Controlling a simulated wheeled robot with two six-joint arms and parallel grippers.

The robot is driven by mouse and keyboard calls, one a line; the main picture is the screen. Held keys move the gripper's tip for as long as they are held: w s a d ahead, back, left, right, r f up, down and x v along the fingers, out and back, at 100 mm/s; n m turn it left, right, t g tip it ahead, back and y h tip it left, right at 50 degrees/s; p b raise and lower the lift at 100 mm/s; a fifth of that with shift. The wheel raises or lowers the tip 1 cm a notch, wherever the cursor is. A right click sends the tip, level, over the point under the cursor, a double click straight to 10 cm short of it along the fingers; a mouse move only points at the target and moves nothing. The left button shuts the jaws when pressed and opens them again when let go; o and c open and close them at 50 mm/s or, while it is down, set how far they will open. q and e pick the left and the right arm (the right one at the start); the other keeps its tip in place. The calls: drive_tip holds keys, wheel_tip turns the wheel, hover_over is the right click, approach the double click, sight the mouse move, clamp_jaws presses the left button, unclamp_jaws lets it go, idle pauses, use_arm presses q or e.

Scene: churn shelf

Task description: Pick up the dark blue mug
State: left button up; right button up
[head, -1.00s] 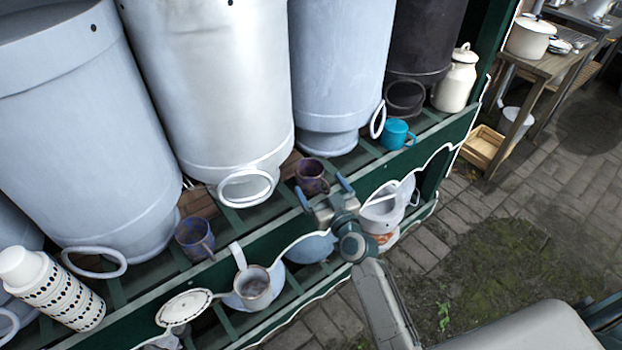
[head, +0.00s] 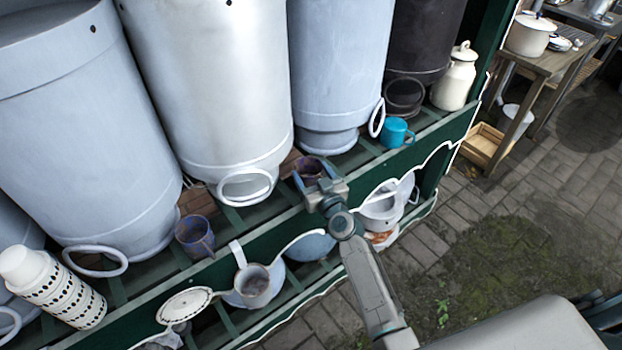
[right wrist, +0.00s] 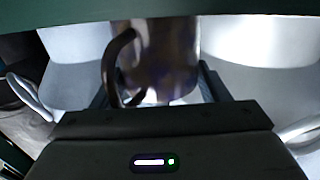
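A dark purple-blue mug (head: 308,168) stands on the upper shelf ledge in front of the tall cans, partly hidden by my right gripper (head: 313,181). In the right wrist view this mug (right wrist: 168,60) shows blurred, brownish purple with blue tints, its handle to the left. My right gripper's fingers (right wrist: 157,90) lie on either side of it, open; contact is not clear. A second dark blue-purple mug (head: 195,238) stands further left on the same ledge, apart from the gripper. My left gripper is not in view.
Large pale cans (head: 225,110) stand close behind the mugs. A teal mug (head: 394,132) and a cream can (head: 455,80) are to the right. A white jug (head: 252,286) and other enamelware sit on the lower shelf.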

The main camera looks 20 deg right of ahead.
drive_tip(key=shift+c, duration=0.2)
drive_tip(key=shift+s+d+r, duration=0.1)
drive_tip(key=shift+d+r, duration=0.1)
drive_tip(key=shift+r, duration=0.25)
wheel_tip(320, 180, up, 6)
drive_tip(key=p, duration=0.4)
drive_tip(key=s+d, duration=0.5)
drive_tip(key=d, duration=0.3)
drive_tip(key=s+d, duration=0.5)
drive_tip(key=d, duration=0.4)
drive_tip(key=s+a+r+h, duration=0.1)
drive_tip(key=s+a+r, duration=0.2)
drive_tip(key=s+a, duration=0.2)
drive_tip(key=s+a+r+m+h, duration=0.1)
drive_tip(key=s+a+r, duration=0.2)
drive_tip(key=s+a, duration=0.3)
drive_tip(key=a, duration=0.5)
drive_tip(key=shift+a+b, duration=0.15)
drive_tip(key=shift+b, duration=0.2)
